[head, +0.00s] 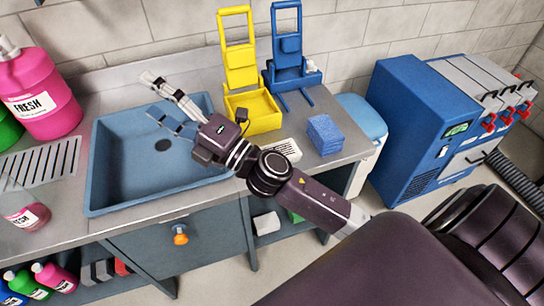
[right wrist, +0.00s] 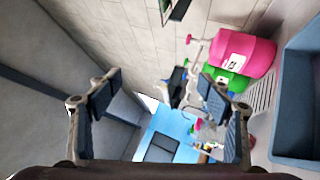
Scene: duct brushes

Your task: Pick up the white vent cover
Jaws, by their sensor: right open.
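The white vent cover (head: 285,149) is a small pale slotted piece. It lies on the grey counter right of the sink in the head view, partly hidden behind my right arm. My right gripper (head: 160,98) is open and empty above the blue sink, to the left of the cover and apart from it. In the right wrist view my right gripper (right wrist: 160,88) has its fingers spread with nothing between them, and the vent cover does not show there. My left gripper is not in view.
A blue sponge (head: 325,134) lies right of the cover. A yellow holder (head: 250,108) and a blue one (head: 291,75) stand behind. The blue sink (head: 125,165) is empty. A pink bottle (head: 40,95) stands at left, and a blue machine (head: 420,115) at right.

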